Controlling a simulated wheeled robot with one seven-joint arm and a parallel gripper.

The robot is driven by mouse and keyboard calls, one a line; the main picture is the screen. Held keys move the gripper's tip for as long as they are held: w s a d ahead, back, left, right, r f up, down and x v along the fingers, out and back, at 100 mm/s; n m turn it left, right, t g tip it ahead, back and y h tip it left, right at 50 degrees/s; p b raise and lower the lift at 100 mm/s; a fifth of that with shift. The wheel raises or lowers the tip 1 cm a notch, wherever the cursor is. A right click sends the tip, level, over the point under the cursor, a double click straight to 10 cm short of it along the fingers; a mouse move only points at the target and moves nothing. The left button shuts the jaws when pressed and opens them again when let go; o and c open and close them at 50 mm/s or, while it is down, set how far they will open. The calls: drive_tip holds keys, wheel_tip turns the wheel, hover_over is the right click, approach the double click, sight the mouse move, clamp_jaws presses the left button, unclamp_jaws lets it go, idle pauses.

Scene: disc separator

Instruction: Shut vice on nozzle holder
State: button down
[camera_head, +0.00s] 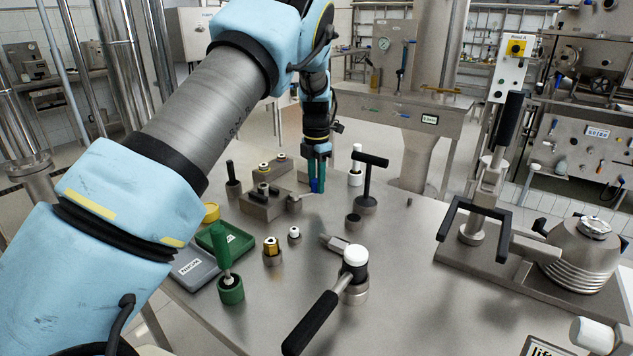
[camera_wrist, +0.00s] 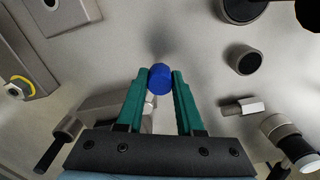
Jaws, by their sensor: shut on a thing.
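My gripper (camera_head: 317,178) has green fingers and is closed around a blue round-ended piece (camera_head: 314,186), which looks like the grip of the vice lever. The wrist view shows the blue end (camera_wrist: 160,78) between both green fingertips. The small grey vice (camera_head: 262,207) stands on the table just left of my gripper; a thin metal lever runs from it toward the blue piece. Small dark-topped parts sit on the vice, and it also shows in the wrist view (camera_wrist: 105,106). I cannot tell which part is the nozzle holder or whether the jaws touch it.
A grey block (camera_head: 281,171) with fittings stands behind the vice. A black T-handle tool (camera_head: 368,180) and a dark cup (camera_head: 353,221) are to the right.

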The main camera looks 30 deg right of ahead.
sight(316, 180)
drive_tip(key=c, duration=0.5)
unclamp_jaws()
drive_tip(key=shift+c, duration=0.2)
drive_tip(key=shift+r, duration=0.1)
wheel_tip(316, 180, up, 11)
drive_tip(key=b, duration=0.2)
drive_tip(key=shift+b, duration=0.35)
drive_tip(key=a+f+m, duration=0.2)
drive_tip(key=a+m, duration=0.7)
drive_tip(key=a, duration=1.6)
drive_tip(key=s+a+f+m, duration=0.1)
drive_tip(key=s+a+m, duration=0.5)
drive_tip(key=s+a, duration=0.2)
drive_tip(key=s+a+f+m+t, duration=0.1)
drive_tip(key=s+a+f+m, duration=0.1)
drive_tip(key=s+a+m, duration=0.4)
drive_tip(key=s+a, duration=0.2)
drive_tip(key=a, duration=0.1)
drive_tip(key=shift+f+t, duration=0.3)
